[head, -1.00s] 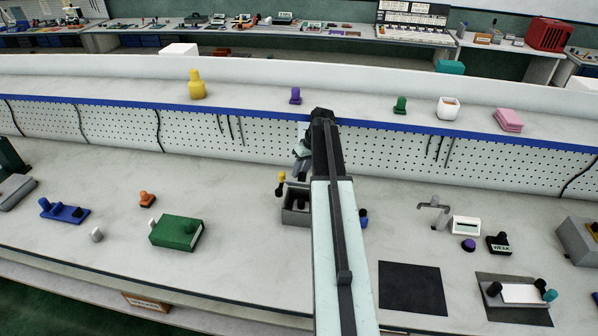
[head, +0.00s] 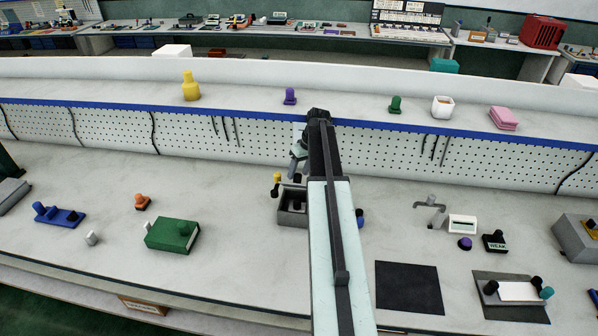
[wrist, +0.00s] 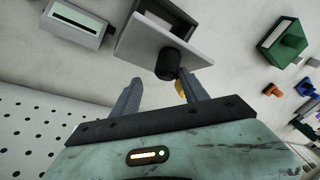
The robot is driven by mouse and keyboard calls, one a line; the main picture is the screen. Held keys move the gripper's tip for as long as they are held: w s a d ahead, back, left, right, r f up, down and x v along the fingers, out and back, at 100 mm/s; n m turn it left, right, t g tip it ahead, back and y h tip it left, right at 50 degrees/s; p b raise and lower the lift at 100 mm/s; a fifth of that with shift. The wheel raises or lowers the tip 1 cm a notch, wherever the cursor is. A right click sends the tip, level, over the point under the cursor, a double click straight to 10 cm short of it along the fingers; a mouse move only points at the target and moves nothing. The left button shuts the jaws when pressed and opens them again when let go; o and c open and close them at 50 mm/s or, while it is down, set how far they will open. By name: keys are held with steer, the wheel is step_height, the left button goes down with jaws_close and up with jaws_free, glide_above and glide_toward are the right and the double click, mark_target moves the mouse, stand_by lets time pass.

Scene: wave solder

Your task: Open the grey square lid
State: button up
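The grey square lid (wrist: 145,45) shows in the wrist view as a tilted plate with a black knob (wrist: 168,64). Beyond its edge is the dark inside of the grey box (head: 291,219), so the lid stands raised from the box. In the head view the box is partly hidden by my arm, and its dark inside shows. My gripper (wrist: 160,78) is open, its two fingers apart. The knob lies in line with the gap, near the fingertips; I cannot tell if they touch it. My gripper also shows above the box in the head view (head: 297,165).
A yellow-topped lever (head: 276,180) stands at the box's left; its yellow end is close by the right finger in the wrist view. A green box (head: 173,235) lies to the left, a black mat (head: 408,288) to the right. The pegboard (head: 265,142) rises behind.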

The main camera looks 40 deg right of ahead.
steer(key=shift+r, duration=0.1)
step_height(320, 180, up, 5)
steer(key=p, duration=0.5)
steer(key=s+d, duration=0.8)
steer(key=s, duration=0.2)
steer(key=shift+s+f, duration=0.2)
steer(key=shift+s, duration=0.1)
